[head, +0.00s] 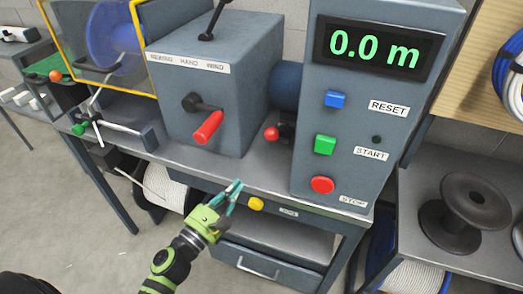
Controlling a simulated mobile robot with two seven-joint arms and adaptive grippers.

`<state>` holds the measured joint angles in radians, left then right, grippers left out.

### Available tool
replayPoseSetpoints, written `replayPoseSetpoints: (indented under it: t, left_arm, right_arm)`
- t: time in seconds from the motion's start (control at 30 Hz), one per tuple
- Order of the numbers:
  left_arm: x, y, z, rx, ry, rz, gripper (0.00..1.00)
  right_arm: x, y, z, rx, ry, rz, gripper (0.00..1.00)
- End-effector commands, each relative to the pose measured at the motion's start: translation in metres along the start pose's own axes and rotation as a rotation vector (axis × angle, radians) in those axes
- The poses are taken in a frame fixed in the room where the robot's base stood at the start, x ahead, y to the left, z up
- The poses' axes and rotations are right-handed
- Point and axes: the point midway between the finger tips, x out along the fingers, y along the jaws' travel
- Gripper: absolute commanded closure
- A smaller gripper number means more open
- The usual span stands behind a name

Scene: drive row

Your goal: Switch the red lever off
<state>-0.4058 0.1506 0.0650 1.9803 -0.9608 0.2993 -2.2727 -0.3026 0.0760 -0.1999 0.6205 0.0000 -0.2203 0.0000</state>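The red lever (208,127) is on the front of the grey machine box, with a red grip on a black pivot. My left gripper (237,186) is green with teal fingers and sits in front of the bench's front edge, below and right of the lever. It is apart from the lever; its fingers show a narrow gap with nothing between them. My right gripper is not in view.
A control panel (348,105) reads 0.0 m, with blue, green and red buttons. A red-tipped knob (271,133) stands between box and panel. A yellow knob (256,204) is on the bench front by my gripper. A yellow-framed guard (100,45) covers a blue spool at left.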

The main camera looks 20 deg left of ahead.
Motion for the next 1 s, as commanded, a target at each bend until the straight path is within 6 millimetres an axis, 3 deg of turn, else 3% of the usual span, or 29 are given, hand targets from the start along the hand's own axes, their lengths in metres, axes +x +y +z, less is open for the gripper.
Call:
replayPoseSetpoints:
  t: [0.4,0.6,1.0]
  left_arm:
    - [0.088,0.001,0.004,0.0,-0.002,0.001,1.0]
    - [0.106,0.001,0.025,0.0,0.0,0.0,1.0]
    - [0.112,0.001,0.028,0.0,0.001,0.001,1.0]
  right_arm:
    - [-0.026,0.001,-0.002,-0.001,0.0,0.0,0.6]
    - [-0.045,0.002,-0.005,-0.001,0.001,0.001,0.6]
    - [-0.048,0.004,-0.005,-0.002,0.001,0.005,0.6]
